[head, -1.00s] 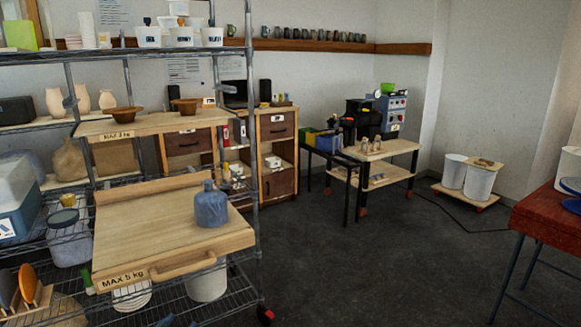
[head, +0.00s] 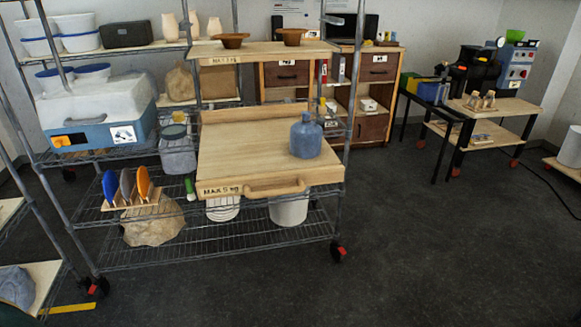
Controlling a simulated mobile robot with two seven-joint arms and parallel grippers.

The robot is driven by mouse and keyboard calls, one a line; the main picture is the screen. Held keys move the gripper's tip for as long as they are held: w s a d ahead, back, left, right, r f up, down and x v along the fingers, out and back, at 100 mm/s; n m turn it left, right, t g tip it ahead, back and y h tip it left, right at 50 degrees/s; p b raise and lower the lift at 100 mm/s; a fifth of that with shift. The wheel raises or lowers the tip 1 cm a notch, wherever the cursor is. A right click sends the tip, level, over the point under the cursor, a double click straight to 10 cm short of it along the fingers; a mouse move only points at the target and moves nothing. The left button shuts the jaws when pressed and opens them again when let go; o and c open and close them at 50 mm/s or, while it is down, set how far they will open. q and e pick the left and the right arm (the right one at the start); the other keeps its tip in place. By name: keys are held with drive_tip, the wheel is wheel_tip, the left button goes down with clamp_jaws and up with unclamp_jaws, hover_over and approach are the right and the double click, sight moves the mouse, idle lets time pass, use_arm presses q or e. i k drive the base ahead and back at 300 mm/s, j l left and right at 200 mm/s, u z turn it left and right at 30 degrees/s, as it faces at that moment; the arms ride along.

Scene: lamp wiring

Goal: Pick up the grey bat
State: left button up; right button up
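A grey bat (head: 126,185), a thin disc, stands on edge in a small wooden rack (head: 142,205). It is between a blue bat (head: 110,187) and an orange bat (head: 145,182). The rack is on a wire shelf (head: 95,212) of the metal rack unit, left of the pull-out wooden board. The grey bat is partly overlapped by its neighbours. Neither of my grippers is in the head view.
The wooden board (head: 235,150) marked MAX 5 kg juts out with a blue jug (head: 305,137) on it. A rack post (head: 70,225) stands left of the bats. The dark floor (head: 270,290) in front is clear.

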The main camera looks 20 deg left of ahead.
sight(126, 183)
drive_tip(key=u, duration=1.75)
